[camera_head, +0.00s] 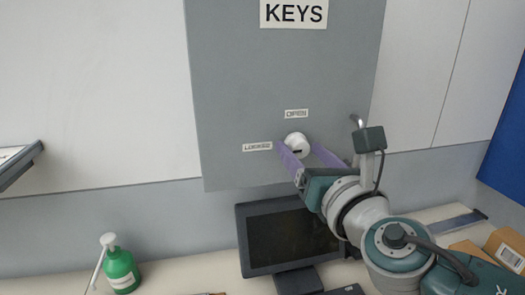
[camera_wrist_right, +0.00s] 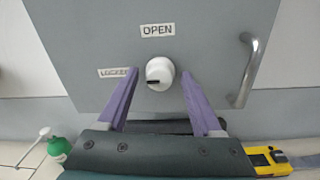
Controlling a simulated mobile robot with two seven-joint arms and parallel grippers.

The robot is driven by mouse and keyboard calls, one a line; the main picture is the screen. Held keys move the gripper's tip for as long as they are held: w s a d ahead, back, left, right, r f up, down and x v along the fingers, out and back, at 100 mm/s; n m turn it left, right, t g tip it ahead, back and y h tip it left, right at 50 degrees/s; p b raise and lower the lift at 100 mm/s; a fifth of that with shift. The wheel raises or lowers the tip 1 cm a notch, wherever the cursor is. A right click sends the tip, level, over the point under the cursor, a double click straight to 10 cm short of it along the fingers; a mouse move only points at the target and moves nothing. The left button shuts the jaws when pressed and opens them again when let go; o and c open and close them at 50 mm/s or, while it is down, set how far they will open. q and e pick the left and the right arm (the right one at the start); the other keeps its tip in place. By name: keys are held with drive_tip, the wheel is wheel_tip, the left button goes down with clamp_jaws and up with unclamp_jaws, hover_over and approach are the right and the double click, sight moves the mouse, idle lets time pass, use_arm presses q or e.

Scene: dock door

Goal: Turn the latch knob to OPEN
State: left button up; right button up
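The white round latch knob (camera_head: 297,140) is on the grey key cabinet (camera_head: 235,75), below the OPEN label (camera_head: 296,113) and right of the LOCKED label (camera_head: 257,147). In the right wrist view the knob (camera_wrist_right: 160,70) has a dark mark on its lower left, on the side of the LOCKED label (camera_wrist_right: 117,72). My right gripper (camera_head: 298,147) is open, its purple fingers on either side of the knob with gaps showing in the wrist view (camera_wrist_right: 160,75). Whether the fingertips reach past the knob's face is hard to tell. My left gripper is not in view.
A metal handle (camera_wrist_right: 247,70) stands out right of the knob. Below the cabinet are a dark monitor (camera_head: 290,240), a green pump bottle (camera_head: 120,268) and cardboard boxes (camera_head: 508,248). A yellow device (camera_wrist_right: 270,160) lies at lower right in the wrist view.

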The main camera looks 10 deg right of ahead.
clamp_jaws()
idle(0.3)
drive_tip(key=m+b, duration=0.3)
drive_tip(key=shift+f+m, duration=0.25)
drive_tip(key=shift+m, duration=0.15)
drive_tip(key=m+b, duration=0.2)
drive_tip(key=m, duration=0.2)
drive_tip(key=shift+s+m, duration=0.1)
drive_tip(key=shift+m, duration=0.2)
drive_tip(key=m+b, duration=0.2)
drive_tip(key=m, duration=0.2)
drive_tip(key=shift+m, duration=0.4)
drive_tip(key=m+b, duration=0.1)
drive_tip(key=m, duration=0.4)
drive_tip(key=shift+h, duration=0.3)
